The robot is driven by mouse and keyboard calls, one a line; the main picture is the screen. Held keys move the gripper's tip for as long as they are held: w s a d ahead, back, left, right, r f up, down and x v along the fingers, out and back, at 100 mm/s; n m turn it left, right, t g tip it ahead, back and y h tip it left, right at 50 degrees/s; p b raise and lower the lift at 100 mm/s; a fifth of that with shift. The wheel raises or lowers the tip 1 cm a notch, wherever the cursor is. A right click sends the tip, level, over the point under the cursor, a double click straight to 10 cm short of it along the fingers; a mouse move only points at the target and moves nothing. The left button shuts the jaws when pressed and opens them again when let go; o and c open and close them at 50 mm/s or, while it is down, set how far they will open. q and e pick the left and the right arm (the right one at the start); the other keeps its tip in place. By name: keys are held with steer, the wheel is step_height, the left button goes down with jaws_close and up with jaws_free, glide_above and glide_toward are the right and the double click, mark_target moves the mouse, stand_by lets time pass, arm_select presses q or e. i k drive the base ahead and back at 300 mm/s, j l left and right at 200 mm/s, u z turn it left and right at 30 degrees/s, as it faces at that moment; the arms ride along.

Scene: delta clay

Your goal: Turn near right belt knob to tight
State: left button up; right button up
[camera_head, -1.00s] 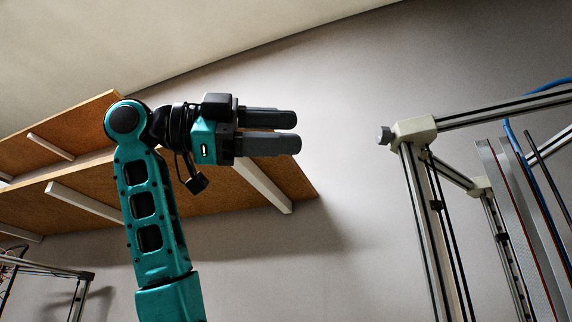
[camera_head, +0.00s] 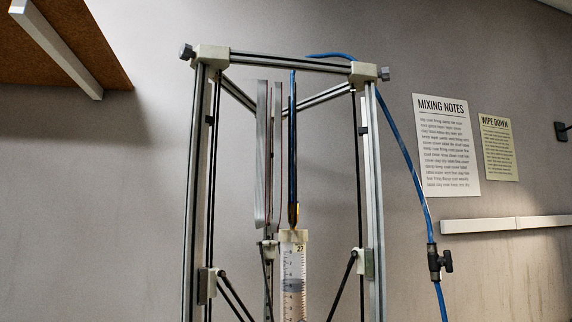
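A delta clay printer frame stands in the middle of the view. The near right belt knob (camera_head: 384,73) is a small grey knob on the right side of the white top right corner block (camera_head: 363,72). A matching near left knob (camera_head: 187,51) sticks out of the top left corner block (camera_head: 211,55). I cannot tell from its look how tight either knob is. Neither of my grippers shows in the view now.
A clear syringe (camera_head: 293,275) hangs inside the frame. A blue hose (camera_head: 409,165) runs from the top down the right side to a black valve (camera_head: 439,262). Paper notes (camera_head: 446,145) are on the wall at right. A brown shelf (camera_head: 70,45) is at upper left.

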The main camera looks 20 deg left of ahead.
mark_target(384, 74)
steer(key=k+l, duration=0.2)
steer(key=l, duration=0.15)
steer(key=k+l, duration=0.35)
steer(key=l, duration=0.3)
steer(key=k+l, duration=0.2)
steer(key=l, duration=0.15)
